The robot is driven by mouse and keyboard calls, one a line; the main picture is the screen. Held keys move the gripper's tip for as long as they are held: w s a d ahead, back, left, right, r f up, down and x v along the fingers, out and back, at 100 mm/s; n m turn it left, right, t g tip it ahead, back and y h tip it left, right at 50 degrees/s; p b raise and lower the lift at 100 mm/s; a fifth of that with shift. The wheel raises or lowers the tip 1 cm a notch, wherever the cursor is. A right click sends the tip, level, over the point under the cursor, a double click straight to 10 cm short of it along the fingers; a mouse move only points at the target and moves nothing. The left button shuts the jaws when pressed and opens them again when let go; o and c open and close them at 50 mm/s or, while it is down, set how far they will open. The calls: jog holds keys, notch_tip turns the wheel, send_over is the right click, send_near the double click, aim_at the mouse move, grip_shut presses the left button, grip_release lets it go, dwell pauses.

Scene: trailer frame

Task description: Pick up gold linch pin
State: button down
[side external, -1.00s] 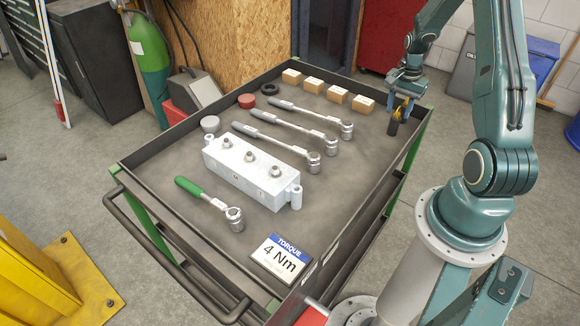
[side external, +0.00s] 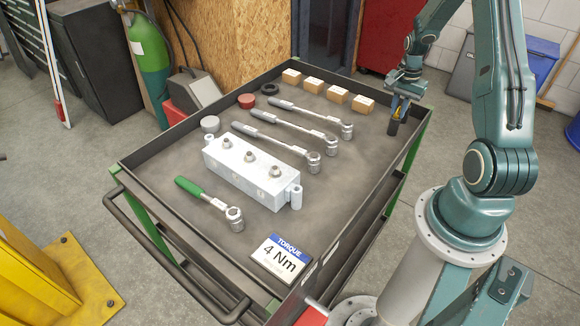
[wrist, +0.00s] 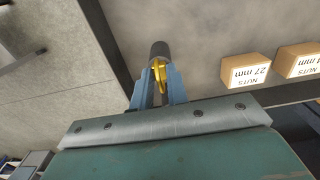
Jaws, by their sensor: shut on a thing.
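My gripper (wrist: 158,88) is at the right rear corner of the cart's tray, its fingers pointing down. In the wrist view its blue fingers are closed on the gold linch pin (wrist: 159,68), which shows as a gold piece between the fingertips. A short dark cylinder (wrist: 160,49) sits right at the pin, just beyond the fingertips. In the side view my gripper (side external: 399,108) covers most of the pin, and the dark cylinder (side external: 393,128) shows beneath it. I cannot tell whether the cylinder and pin are joined.
The tray rim (side external: 416,116) is close beside my gripper. Wooden nut boxes (side external: 363,103) stand in a row to the left. Torque wrenches (side external: 300,110), a metal block (side external: 250,170) and a torque sign (side external: 281,258) lie further off. The tray's right front is mostly clear.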

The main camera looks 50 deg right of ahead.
jog(key=shift+r, duration=0.1)
notch_tip(320, 180, up, 20)
dwell(0.8)
dwell(0.3)
